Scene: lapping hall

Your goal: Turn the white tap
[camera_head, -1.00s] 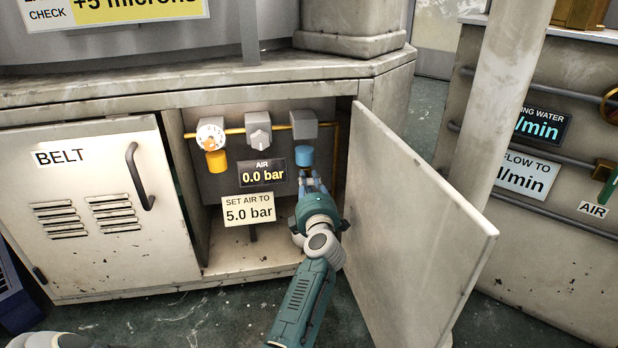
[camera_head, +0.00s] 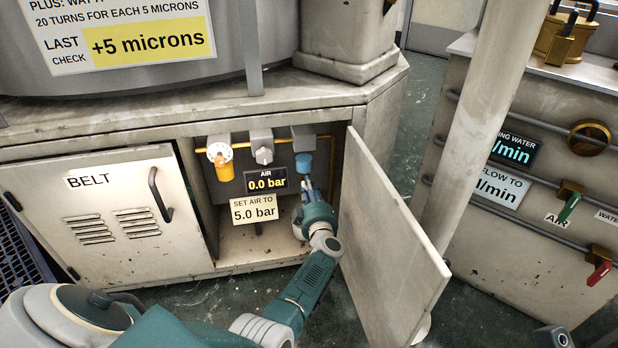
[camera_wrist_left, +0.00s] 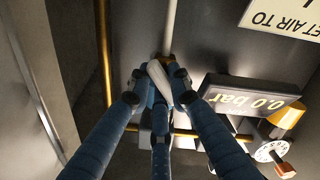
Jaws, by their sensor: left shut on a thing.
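The white tap (camera_wrist_left: 160,82) shows in the left wrist view as a pale lever between my left fingers, on a pipe with a brass fitting. My left gripper (camera_wrist_left: 158,92) is shut on this lever. In the head view my left gripper (camera_head: 305,187) reaches into the open cabinet, just below a blue cup (camera_head: 304,163) under a grey block. The tap is hidden behind the gripper there. The air display (camera_head: 266,180) beside it reads 0.0 bar, and the sign (camera_head: 254,209) below reads SET AIR TO 5.0 bar.
The open cabinet door (camera_head: 390,235) stands close to the right of my left arm. A dial with an orange part (camera_head: 222,162) and a grey knob (camera_head: 262,147) are left of the blue cup. A green valve (camera_head: 570,205) and red valve (camera_head: 600,272) are on the right cabinet.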

